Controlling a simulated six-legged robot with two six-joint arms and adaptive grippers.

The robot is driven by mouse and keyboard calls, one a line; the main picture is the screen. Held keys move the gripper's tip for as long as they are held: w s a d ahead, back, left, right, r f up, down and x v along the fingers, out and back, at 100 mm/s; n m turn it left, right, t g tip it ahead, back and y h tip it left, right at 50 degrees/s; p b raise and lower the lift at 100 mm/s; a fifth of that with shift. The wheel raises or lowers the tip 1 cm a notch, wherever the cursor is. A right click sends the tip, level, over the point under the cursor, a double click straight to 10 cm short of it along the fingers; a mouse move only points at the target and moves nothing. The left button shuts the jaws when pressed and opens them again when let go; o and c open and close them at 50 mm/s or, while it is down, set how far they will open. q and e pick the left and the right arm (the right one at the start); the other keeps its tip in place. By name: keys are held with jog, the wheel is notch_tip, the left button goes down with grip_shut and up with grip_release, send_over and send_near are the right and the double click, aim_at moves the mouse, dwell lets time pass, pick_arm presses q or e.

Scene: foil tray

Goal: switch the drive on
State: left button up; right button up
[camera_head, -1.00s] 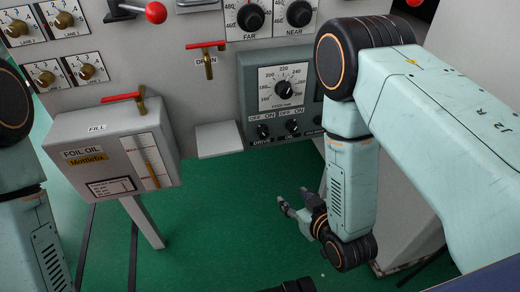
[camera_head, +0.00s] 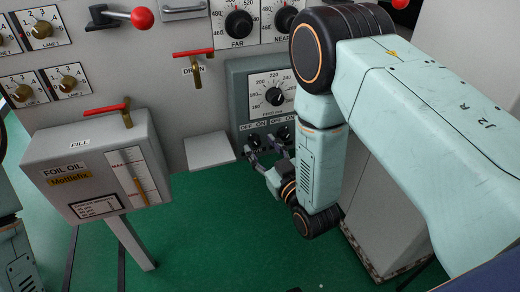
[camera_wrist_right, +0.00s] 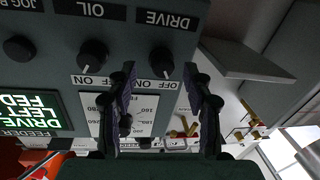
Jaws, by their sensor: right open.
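The black DRIVE knob (camera_head: 254,141) is on the lower part of the grey feed panel (camera_head: 238,88), with OFF and ON marked above it. In the right wrist view, which is upside down, the DRIVE knob (camera_wrist_right: 161,60) shows a white pointer mark that appears nearer the OFF side. My right gripper (camera_head: 265,153) is open just in front of the panel's lower edge. In the wrist view its fingers (camera_wrist_right: 160,82) appear on either side of the DRIVE knob, with no visible contact. My left gripper is out of view.
The OIL knob (camera_head: 284,135) sits close to the right of DRIVE; it also shows in the wrist view (camera_wrist_right: 92,53). A grey ledge (camera_head: 209,151) juts out to the left. The foil oil box (camera_head: 100,170) stands further left. The green floor (camera_head: 215,235) is clear.

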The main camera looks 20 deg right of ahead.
jog(key=shift+w+a, duration=0.2)
jog(key=shift+w, duration=0.4)
grip_shut()
